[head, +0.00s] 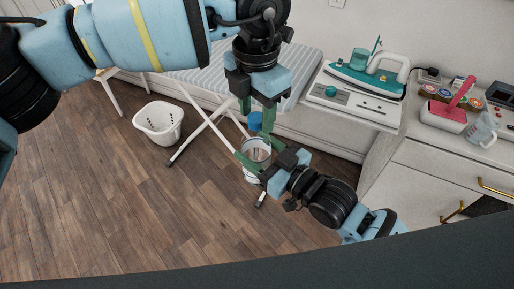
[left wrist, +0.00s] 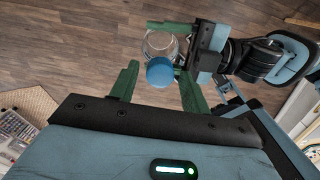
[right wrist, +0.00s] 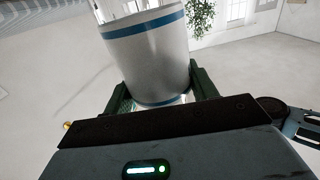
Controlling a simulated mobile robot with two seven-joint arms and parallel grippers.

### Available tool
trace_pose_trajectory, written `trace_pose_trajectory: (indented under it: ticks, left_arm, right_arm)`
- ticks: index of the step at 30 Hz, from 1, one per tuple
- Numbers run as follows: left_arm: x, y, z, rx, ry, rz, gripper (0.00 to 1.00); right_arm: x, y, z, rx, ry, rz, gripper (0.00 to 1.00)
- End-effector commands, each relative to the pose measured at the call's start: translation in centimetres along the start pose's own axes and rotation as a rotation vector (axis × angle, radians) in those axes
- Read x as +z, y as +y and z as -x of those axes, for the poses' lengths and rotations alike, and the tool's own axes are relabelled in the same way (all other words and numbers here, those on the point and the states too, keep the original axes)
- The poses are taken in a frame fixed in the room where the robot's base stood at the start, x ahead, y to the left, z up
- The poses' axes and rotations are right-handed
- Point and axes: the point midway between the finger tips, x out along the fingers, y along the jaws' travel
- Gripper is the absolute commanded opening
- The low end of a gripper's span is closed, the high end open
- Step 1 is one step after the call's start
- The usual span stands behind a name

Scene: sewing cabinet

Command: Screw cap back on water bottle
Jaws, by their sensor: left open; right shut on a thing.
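The water bottle (head: 257,151) is clear with a white label and blue bands. My right gripper (head: 258,164) is shut on it and holds it in the air; the bottle fills the right wrist view (right wrist: 150,50) between the fingers. The blue cap (head: 255,121) is at the bottle's top end, below my left gripper (head: 257,109). In the left wrist view the cap (left wrist: 160,71) lies between the open left fingers, with gaps on both sides. I cannot tell whether the cap is seated or threaded on the neck.
An ironing board (head: 205,85) stands behind the grippers, and a white basket (head: 159,121) is on the wood floor at left. An iron (head: 365,75) rests on its station at right. A counter (head: 440,158) holds a clear pitcher (head: 482,130).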

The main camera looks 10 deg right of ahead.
Motion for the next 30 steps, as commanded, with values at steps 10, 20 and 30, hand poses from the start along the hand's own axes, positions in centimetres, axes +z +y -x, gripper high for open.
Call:
trace_pose_trajectory:
  ticks: [10, 20, 30]
  left_arm:
    - [-0.01, 0.00, 0.04, 0.000, 0.000, 0.000, 0.29]
    - [0.00, 0.01, 0.05, 0.000, 0.000, -0.006, 0.01]
    - [0.00, 0.01, 0.05, 0.000, 0.000, -0.005, 0.54]
  right_arm:
    - [-0.14, 0.00, -0.01, 0.000, 0.003, 0.001, 0.00]
    - [-0.14, 0.00, -0.01, 0.000, 0.003, 0.001, 0.00]
    - [-0.13, 0.00, -0.01, 0.000, 0.003, 0.001, 0.00]
